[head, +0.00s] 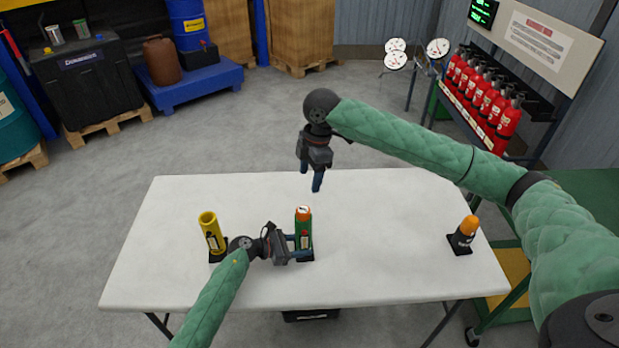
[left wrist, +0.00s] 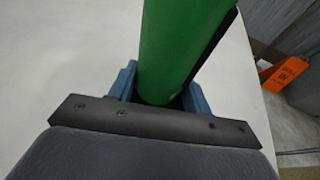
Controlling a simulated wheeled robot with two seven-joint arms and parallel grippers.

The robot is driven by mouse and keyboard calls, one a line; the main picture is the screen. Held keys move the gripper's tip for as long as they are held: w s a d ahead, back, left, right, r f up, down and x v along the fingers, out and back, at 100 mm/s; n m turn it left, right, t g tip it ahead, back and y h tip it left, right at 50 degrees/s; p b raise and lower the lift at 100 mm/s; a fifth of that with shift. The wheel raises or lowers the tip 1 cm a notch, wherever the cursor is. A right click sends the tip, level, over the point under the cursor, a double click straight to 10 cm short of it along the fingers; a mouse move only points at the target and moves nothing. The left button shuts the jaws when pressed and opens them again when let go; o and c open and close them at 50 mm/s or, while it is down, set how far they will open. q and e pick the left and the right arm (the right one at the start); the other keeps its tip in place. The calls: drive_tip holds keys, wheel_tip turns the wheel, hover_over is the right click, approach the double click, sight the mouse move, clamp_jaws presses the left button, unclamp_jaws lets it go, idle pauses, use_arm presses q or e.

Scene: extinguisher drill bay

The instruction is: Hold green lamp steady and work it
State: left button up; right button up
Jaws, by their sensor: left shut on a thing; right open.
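The green lamp (head: 304,228) stands upright on the white table in the head view, with an orange top and a dark base. My left gripper (head: 302,246) is shut on its body from the left side, low down. In the left wrist view the lamp's green body (left wrist: 180,45) rises between the two blue fingers (left wrist: 158,90). My right gripper (head: 311,183) is open and empty, pointing down above the back of the table, behind and above the lamp. The lamp's lower part is partly hidden by my left fingers.
A yellow lamp (head: 210,232) stands left of my left gripper on the white table (head: 380,270). An orange-topped black lamp (head: 464,234) stands at the table's right. The table between the green and orange-topped lamps is clear. Red extinguishers (head: 487,97) stand in a rack at back right.

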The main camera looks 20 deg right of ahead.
use_arm(q)
drive_tip(key=o, duration=0.8)
